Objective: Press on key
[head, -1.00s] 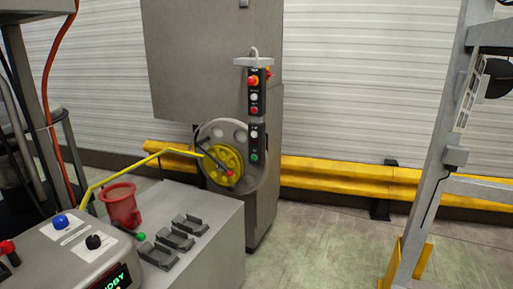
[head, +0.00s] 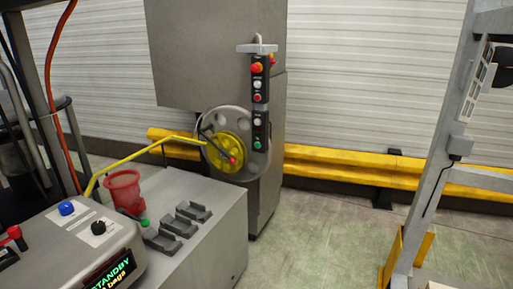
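A grey control box (head: 50,245) is at the lower left. It has a blue knob (head: 66,208), a black knob (head: 98,227) and a lit display (head: 108,274) reading STANDBY and "bags". A dark hanging button station (head: 259,105) is in front of a grey cabinet. It carries a red-orange mushroom button (head: 257,68), white buttons, a red button (head: 257,98) and a green button (head: 257,145). I cannot tell which of these is the on key. Neither of my grippers is in view.
A yellow rail (head: 350,165) runs along the wall. A metal frame (head: 440,150) stands right. The floor (head: 320,240) between is clear.

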